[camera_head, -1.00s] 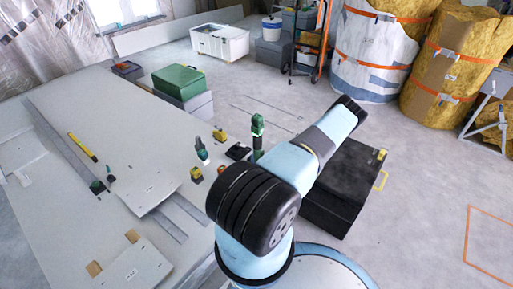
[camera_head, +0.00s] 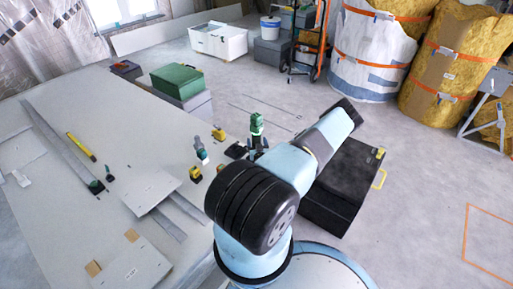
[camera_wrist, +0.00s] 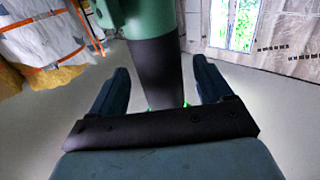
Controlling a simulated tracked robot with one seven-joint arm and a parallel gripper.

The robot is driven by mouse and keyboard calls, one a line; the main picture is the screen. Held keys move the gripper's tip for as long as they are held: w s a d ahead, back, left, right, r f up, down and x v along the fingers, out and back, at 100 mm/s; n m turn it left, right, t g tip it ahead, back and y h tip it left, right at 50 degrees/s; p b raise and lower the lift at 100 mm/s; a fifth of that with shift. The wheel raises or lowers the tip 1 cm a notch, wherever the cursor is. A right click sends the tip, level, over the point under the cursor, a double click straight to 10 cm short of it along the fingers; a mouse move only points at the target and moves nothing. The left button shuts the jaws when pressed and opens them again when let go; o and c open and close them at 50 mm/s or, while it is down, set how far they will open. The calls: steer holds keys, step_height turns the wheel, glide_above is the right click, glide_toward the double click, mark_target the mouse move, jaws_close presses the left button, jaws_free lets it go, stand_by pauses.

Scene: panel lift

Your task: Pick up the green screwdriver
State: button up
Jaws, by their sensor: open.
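The green screwdriver (camera_head: 257,123) stands upright near the right edge of the pale work surface, a green head above a dark grip. In the wrist view its green and black body (camera_wrist: 155,70) rises large between my fingers. My gripper (camera_wrist: 161,75) is open, with one dark finger on each side of the black grip. I see floor between the grip and each finger, so it does not look clamped. In the head view my arm and gripper partly hide the tool's lower part.
A grey and teal tool (camera_head: 201,150) and a yellow-black item (camera_head: 195,174) stand left of the screwdriver. A green case (camera_head: 178,80) sits farther back. A black box (camera_head: 340,190) lies under my arm at right. Plates (camera_head: 150,188) lie on the work surface (camera_head: 110,110).

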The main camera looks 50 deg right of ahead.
steer(key=shift+x, duration=0.9)
steer(key=shift+r, duration=0.15)
jaws_close()
